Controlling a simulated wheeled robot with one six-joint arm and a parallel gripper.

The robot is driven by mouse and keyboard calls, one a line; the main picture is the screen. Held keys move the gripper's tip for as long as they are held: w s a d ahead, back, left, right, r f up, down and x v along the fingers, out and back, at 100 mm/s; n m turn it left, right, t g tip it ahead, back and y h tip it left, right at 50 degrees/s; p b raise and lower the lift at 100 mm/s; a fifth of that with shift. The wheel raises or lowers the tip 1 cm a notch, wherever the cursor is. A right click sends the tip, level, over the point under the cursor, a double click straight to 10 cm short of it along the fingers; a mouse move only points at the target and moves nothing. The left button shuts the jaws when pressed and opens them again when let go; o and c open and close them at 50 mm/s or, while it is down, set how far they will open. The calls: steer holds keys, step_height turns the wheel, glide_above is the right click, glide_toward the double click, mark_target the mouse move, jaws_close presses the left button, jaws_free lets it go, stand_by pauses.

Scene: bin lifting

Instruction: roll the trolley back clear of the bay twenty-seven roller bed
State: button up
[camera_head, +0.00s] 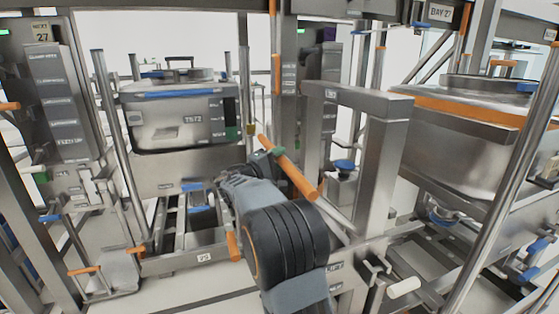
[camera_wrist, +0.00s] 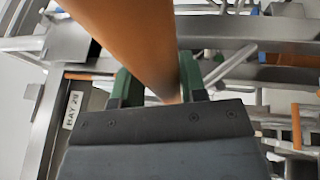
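My gripper (camera_wrist: 157,85) has green fingers, one on each side of an orange bar (camera_wrist: 135,40), which fills the gap between them. In the head view my gripper (camera_head: 267,150) is at the upper part of this slanting orange handle bar (camera_head: 298,180). A steel frame (camera_head: 376,175) stands just behind and right of the bar; whether they join is hidden. Which frame parts belong to the trolley, I cannot tell. A steel bin marked T572 (camera_head: 180,118) sits at the left above a low railed frame (camera_head: 205,258). Roller contact is not visible.
A large steel bin with an orange rim (camera_head: 462,130) stands at the right beside a slanting post (camera_head: 505,165). A panel reading NEXT 27 (camera_head: 42,34) is at the upper left. A bay sign (camera_head: 440,13) is at the upper right. Posts and rails crowd both sides.

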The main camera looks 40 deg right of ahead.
steer(key=o, duration=0.3)
steer(key=shift+f, duration=0.1)
steer(key=shift+a, duration=0.1)
steer(key=p+v, duration=0.1)
steer(key=v, duration=1.2)
steer(key=shift+a, duration=0.4)
